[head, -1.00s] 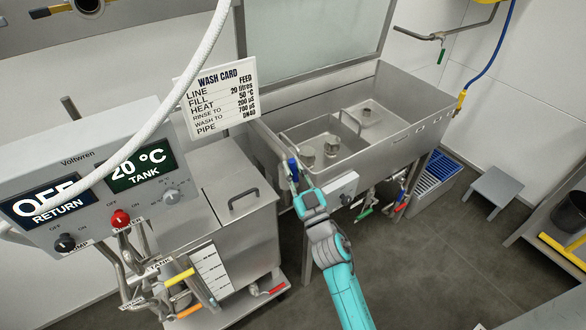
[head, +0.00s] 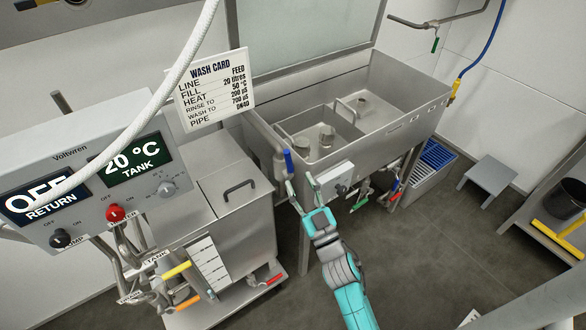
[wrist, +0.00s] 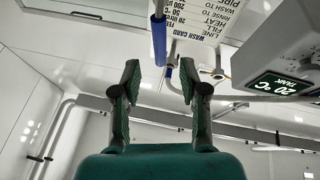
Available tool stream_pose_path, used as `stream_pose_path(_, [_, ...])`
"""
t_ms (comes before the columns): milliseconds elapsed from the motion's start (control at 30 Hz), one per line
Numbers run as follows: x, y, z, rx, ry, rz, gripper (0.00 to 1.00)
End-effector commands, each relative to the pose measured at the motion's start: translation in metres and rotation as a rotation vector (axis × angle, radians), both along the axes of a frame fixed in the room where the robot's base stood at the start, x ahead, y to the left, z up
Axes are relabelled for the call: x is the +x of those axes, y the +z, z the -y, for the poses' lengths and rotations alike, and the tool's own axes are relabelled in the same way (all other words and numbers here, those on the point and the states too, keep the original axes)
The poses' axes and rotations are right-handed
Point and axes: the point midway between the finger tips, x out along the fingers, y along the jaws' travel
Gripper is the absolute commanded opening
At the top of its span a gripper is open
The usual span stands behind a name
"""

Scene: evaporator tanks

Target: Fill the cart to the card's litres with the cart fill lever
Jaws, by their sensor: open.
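My gripper (head: 301,182) is open and empty, just below a blue-handled lever (head: 288,162) on the pipe between the cart and the sink. In the wrist view the blue handle (wrist: 158,40) stands beyond the fingertips, apart from them. No label on it can be read. The steel cart (head: 245,228) has a lidded tank and a white level scale (head: 208,268) on its front; its level cannot be read. The wash card (head: 213,88) reads line feed, fill 20 litres, heat 50 °C.
The grey control panel (head: 85,175) shows RETURN OFF and TANK 20 °C, with a red knob (head: 115,213). Yellow (head: 177,270) and orange levers sit below it. The steel sink (head: 395,130) is behind my gripper. A white hose (head: 165,110) crosses the view.

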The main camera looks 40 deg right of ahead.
Motion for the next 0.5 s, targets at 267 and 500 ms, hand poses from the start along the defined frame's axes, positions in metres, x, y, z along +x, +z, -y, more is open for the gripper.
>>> stream_pose_path(267, [-0.034, -0.015, -0.004, 0.001, -0.001, -0.001, 0.43])
stream_pose_path(500, [-0.041, -0.018, -0.005, 0.000, -0.001, 0.000, 0.43])
